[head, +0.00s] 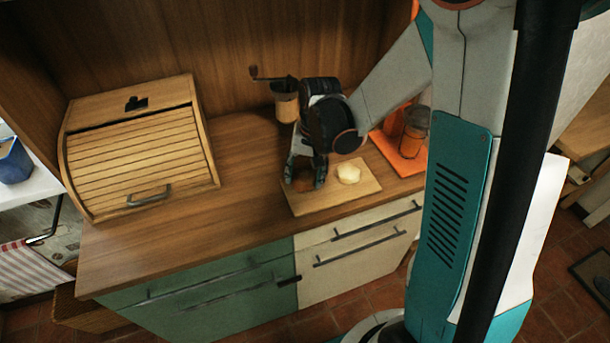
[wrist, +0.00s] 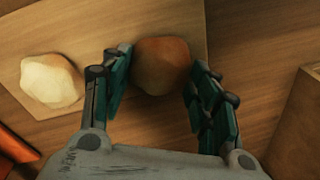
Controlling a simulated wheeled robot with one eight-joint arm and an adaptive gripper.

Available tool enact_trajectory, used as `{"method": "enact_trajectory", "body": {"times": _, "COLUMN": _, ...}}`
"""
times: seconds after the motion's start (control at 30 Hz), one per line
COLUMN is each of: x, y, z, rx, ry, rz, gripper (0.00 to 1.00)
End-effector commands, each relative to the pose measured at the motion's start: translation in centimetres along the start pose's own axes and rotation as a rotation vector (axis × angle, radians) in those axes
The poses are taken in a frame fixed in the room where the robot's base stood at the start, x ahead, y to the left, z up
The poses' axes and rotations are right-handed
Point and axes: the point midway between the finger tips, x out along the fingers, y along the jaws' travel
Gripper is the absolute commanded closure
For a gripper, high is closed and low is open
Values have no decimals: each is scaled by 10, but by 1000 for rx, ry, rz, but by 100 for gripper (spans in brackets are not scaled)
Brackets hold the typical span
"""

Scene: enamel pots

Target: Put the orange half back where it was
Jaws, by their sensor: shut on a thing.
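A rounded brownish-orange piece (wrist: 163,62) lies between the fingers of my gripper (wrist: 158,85) in the wrist view. I cannot tell from its surface whether it is the orange half. In the head view my gripper (head: 305,181) points down over the left part of a light wooden board (head: 338,202), shut on this piece (head: 302,185), which is partly hidden by the fingers. The piece is at or just above the board. A pale, rounded, faceted piece (head: 348,173) sits on the board to its right; it shows at the left in the wrist view (wrist: 51,80).
A wooden roll-top bread box (head: 140,155) stands on the left of the counter. A hand grinder (head: 286,105) stands behind my gripper. An orange tray (head: 409,165) with an orange jar-like item (head: 412,135) is right of the board. The counter between box and board is clear.

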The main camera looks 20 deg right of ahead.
Motion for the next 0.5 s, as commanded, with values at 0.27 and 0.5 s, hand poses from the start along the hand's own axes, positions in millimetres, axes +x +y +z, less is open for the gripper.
{"method": "enact_trajectory", "body": {"times": 0.27, "x": 1, "y": 0, "z": 0, "rx": 0, "ry": 0, "rz": 0, "gripper": 73}}
{"method": "enact_trajectory", "body": {"times": 0.5, "x": 3, "y": 0, "z": 0, "rx": 0, "ry": 0, "rz": 0, "gripper": 25}}
